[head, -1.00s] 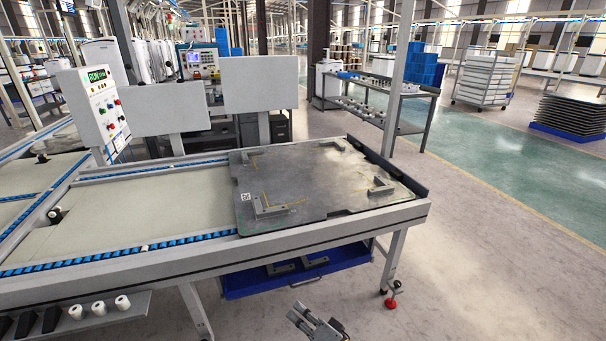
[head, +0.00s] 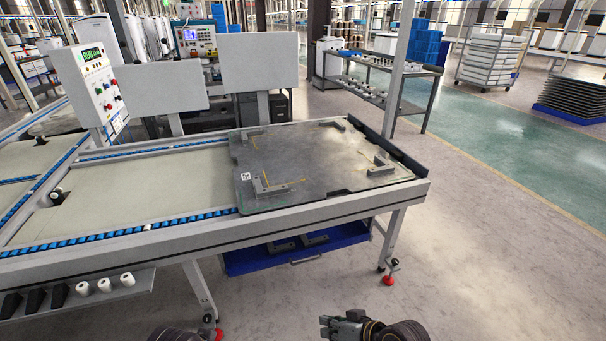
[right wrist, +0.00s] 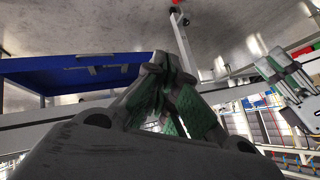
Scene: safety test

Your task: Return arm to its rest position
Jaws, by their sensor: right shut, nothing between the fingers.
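My right gripper (head: 328,326) shows at the bottom edge of the head view, in front of the conveyor table and below it in the picture. It points left, with my dark wrist to its right. In the right wrist view its fingers (right wrist: 160,68) with green inner pads meet at the tips, shut and empty. A dark rounded part of my own body shows at the bottom left of centre in the head view.
The conveyor table (head: 340,212) carries a dark fixture plate (head: 310,165) with angled brackets. A blue tray (head: 235,262) hangs under it and also shows in the right wrist view (right wrist: 60,72). The floor (head: 500,270) to the right is clear.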

